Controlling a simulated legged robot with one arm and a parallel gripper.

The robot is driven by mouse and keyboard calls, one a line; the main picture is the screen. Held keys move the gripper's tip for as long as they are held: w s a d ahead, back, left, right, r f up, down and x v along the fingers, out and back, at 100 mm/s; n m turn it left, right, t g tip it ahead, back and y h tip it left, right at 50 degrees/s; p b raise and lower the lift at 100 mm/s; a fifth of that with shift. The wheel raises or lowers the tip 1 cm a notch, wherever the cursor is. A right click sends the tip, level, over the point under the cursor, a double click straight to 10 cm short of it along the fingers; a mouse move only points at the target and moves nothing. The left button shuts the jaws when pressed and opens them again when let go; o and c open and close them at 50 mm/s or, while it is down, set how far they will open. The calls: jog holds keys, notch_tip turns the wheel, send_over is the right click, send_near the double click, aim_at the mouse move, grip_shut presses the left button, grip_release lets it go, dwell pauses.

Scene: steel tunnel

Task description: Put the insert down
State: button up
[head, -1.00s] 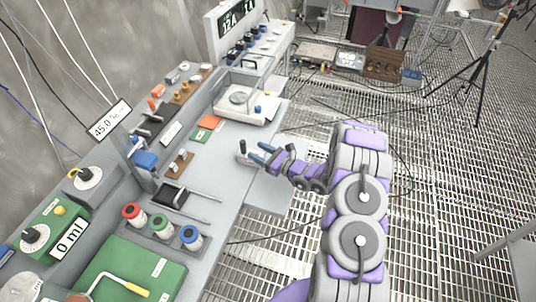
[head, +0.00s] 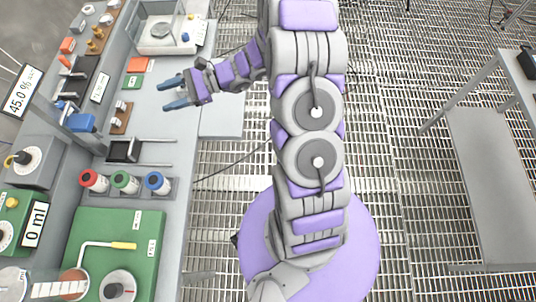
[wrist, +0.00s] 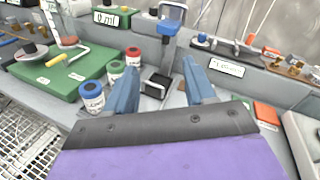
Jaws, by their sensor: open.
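My gripper (head: 172,92) is open and empty over the grey bench, its two blue fingers pointing left. A small dark cylinder (head: 201,63) shows just above my gripper's wrist, apart from the fingers, near the bench's front edge. It may be the insert; I cannot tell for sure. A black block with two thin rods (head: 122,151) lies on the bench below the gripper; this black block (wrist: 157,84) also shows beyond the fingers in the wrist view.
Red (head: 94,181), green (head: 125,182) and blue (head: 157,183) capped jars stand in a row. A green board (head: 112,245) with a yellow-handled rod lies below them.

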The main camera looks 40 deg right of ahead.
jog(key=s+a+r+n+g+h, duration=0.2)
jog(key=s+r+n+g, duration=0.15)
jog(key=s, duration=0.35)
jog(key=s+a+r+n+g+h, duration=0.1)
jog(key=s+r+n+g+h, duration=0.1)
jog(key=s+n, duration=0.35)
jog(key=s+a+r+n+g+h, duration=0.2)
jog(key=s+g, duration=0.1)
jog(key=s, duration=0.6)
jog(key=s+d+r+n+t+h, duration=0.2)
jog(key=s+d+n+h, duration=0.4)
jog(key=s+d+h, duration=0.4)
jog(key=s+d, duration=0.3)
jog(key=shift+r+n, duration=0.15)
jog(key=shift+n, duration=0.15)
jog(key=shift+s+d, duration=0.1)
jog(key=shift+d, duration=0.25)
jog(key=shift+c, duration=0.2)
